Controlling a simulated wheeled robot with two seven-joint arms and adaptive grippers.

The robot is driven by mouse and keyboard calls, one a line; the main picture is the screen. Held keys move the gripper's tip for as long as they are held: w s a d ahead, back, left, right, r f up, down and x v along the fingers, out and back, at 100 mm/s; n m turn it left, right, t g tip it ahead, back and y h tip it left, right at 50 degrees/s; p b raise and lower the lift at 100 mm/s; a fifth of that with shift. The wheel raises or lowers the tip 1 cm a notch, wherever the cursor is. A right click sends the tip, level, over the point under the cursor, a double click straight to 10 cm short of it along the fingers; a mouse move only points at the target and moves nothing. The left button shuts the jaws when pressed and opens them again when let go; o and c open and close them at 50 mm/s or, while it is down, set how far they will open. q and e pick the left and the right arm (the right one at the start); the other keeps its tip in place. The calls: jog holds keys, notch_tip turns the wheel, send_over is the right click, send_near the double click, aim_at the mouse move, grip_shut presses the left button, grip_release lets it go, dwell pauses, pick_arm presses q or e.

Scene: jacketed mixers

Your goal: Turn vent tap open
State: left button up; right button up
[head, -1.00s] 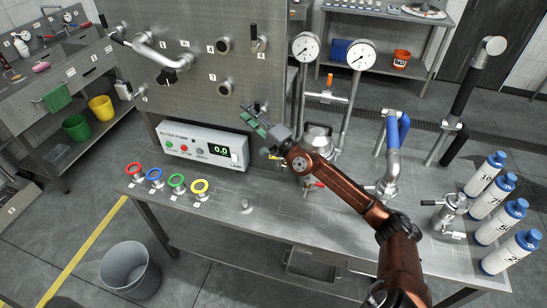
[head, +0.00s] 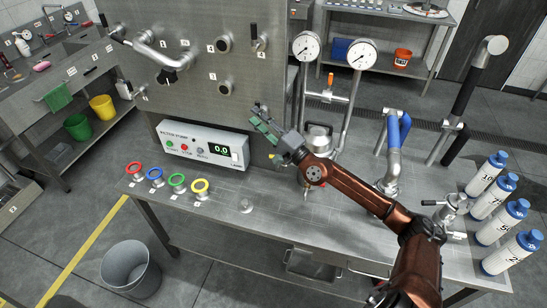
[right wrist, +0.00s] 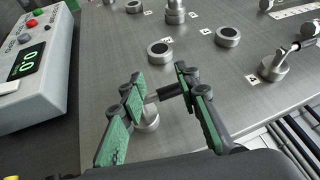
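My right gripper (head: 262,120) is at the lower right edge of the upright steel panel, right of and above the control box. In the right wrist view the gripper (right wrist: 158,92) is open. Its green-padded fingers stand on either side of a small tap with a silver round base (right wrist: 148,120) and a dark handle (right wrist: 170,90). The handle tip lies close to the right finger; I cannot tell whether they touch. No label for this tap is readable, and the gripper largely hides it in the head view. My left gripper is not in view.
The control box (head: 203,146) reads 0.0 and stands on the bench below the panel (head: 190,105). Another tap (head: 259,40) sits higher on the panel, beside round ports (head: 226,88). Gauges (head: 361,55) and pipes stand to the right. Bottles (head: 493,200) line the bench's right end.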

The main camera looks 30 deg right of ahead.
jog(key=s+d+f, duration=0.2)
jog(key=s+f, duration=0.2)
jog(key=s, duration=0.2)
jog(key=shift+f+g, duration=0.15)
jog(key=shift+g, duration=0.15)
jog(key=shift+w+d, duration=0.1)
